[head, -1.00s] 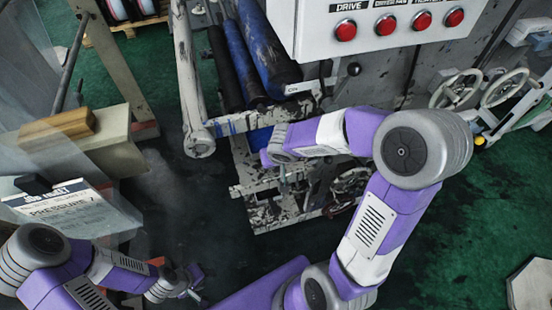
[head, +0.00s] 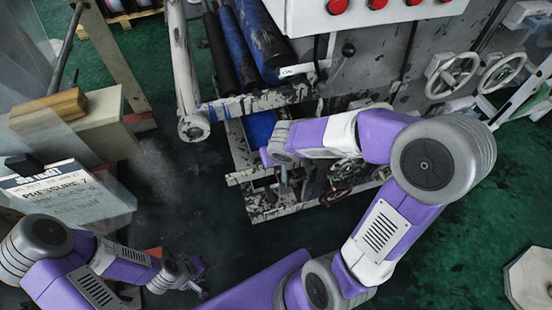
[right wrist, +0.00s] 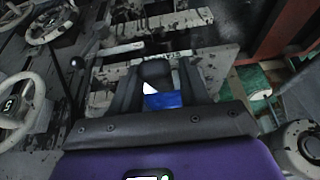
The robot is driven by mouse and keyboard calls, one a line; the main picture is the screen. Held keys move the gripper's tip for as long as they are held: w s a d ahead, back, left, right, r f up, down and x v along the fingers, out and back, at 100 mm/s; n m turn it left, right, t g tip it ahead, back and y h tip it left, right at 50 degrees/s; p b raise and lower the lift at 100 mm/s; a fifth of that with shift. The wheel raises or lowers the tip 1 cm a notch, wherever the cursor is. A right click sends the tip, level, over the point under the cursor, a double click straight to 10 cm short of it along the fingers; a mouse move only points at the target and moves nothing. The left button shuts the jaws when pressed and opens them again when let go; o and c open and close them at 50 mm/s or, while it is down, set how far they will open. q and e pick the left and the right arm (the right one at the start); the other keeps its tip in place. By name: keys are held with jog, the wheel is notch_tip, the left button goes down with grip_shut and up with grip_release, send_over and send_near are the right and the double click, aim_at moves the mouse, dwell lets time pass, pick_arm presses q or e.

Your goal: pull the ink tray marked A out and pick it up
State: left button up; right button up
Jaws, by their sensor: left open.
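No letter A can be read in either view, so I cannot tell which part is the ink tray marked A. My right arm reaches over an ink-spattered metal frame (head: 290,208) at the foot of the press in the head view. Its gripper is mostly hidden there by the wrist. In the right wrist view my right gripper (right wrist: 157,66) has its dark fingers apart. A dark rounded piece with a white patch (right wrist: 151,87) and a blue surface (right wrist: 163,100) show between them; contact cannot be told. My left gripper (head: 201,280) is open and empty at the lower left.
Blue rollers (head: 262,42) and a pale round-ended bar (head: 194,128) stand above the frame. Handwheels (head: 452,75) are at the right. A white control box (head: 370,14) hangs at the top. A printed sheet (head: 62,200) lies left. Green floor at right is mostly clear.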

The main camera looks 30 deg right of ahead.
jog(key=shift+o, duration=1.2)
jog(key=p+v, duration=0.3)
jog(key=v, duration=0.4)
jog(key=shift+s+r, duration=0.1)
jog(key=shift+r, duration=0.15)
